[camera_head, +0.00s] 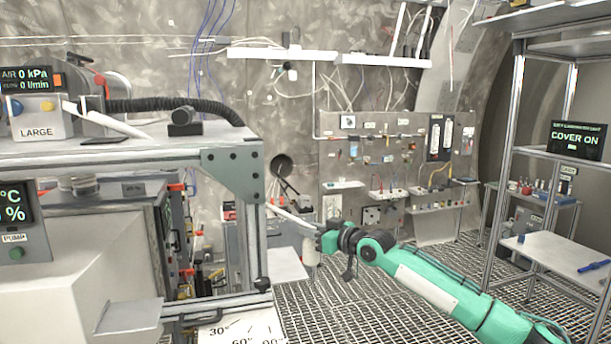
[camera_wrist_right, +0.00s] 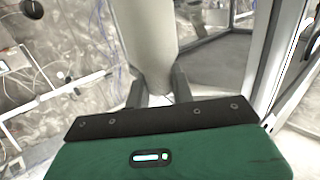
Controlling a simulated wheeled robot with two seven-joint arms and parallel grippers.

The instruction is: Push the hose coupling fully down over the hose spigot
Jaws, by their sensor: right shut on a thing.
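My right gripper (camera_head: 318,236) is in the middle of the head view, at the end of the green arm. I cannot make out the hose spigot for certain in either view. My left gripper is not in view.
A steel-framed bench (camera_head: 232,160) with a box marked LARGE (camera_head: 38,118) and a black corrugated hose (camera_head: 170,104) fills the left. A metal shelf rack (camera_head: 508,120) stands at right. A tool board (camera_head: 385,150) hangs behind. Open grating floor (camera_head: 345,300) lies below my arm.

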